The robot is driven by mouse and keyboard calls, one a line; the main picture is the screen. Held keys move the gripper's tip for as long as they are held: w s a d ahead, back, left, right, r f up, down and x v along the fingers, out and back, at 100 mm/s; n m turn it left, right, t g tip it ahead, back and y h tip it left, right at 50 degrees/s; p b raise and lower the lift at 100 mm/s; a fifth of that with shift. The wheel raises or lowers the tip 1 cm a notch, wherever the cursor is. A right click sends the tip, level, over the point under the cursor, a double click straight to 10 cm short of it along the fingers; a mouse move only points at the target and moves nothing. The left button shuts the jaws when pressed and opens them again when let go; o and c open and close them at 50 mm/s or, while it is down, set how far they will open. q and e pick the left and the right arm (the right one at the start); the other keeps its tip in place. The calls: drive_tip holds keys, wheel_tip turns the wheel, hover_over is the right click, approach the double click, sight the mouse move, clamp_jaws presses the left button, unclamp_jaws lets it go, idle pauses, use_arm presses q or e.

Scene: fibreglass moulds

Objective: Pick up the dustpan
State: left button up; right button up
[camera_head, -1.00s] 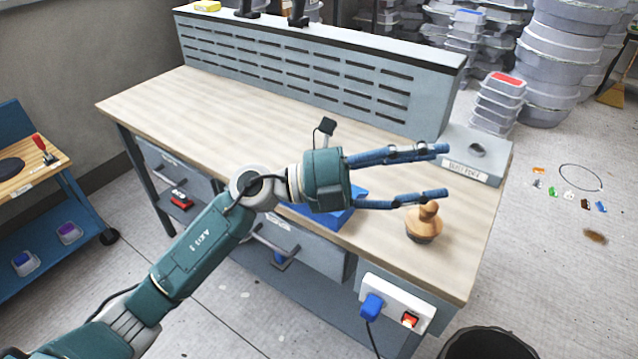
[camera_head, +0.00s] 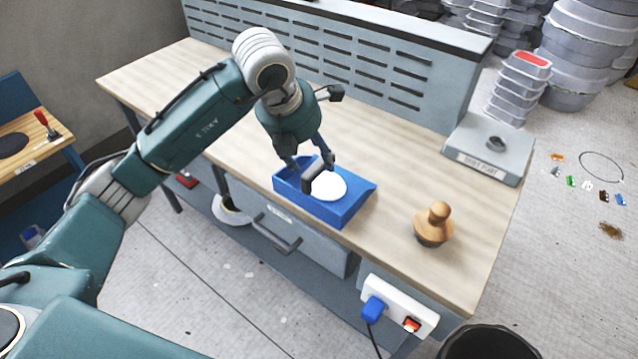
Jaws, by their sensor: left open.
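The blue dustpan (camera_head: 345,212) lies on the workbench (camera_head: 400,260) near its front edge. A round white patch (camera_head: 328,186) shows in its pan. My left gripper (camera_head: 306,170) points down over the back left part of the dustpan, with its fingers apart. It hides part of the dustpan, and I cannot tell whether the fingers touch it. The dark bar between the fingers is unclear. My right gripper is not in view.
A wooden-knobbed brush (camera_head: 434,225) stands right of the dustpan. A grey box (camera_head: 488,148) sits at the bench's right end. A slotted panel (camera_head: 350,60) closes the back. A black bin (camera_head: 488,343) stands on the floor in front.

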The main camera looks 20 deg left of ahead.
sight(314, 163)
use_arm(q)
drive_tip(key=p+x, duration=0.1)
drive_tip(key=x, duration=0.1)
drive_tip(key=p+x, duration=0.1)
drive_tip(key=x, duration=0.2)
drive_tip(key=shift+a, duration=0.25)
drive_tip(key=shift+w+f, duration=0.1)
drive_tip(key=shift+f, duration=0.2)
clamp_jaws()
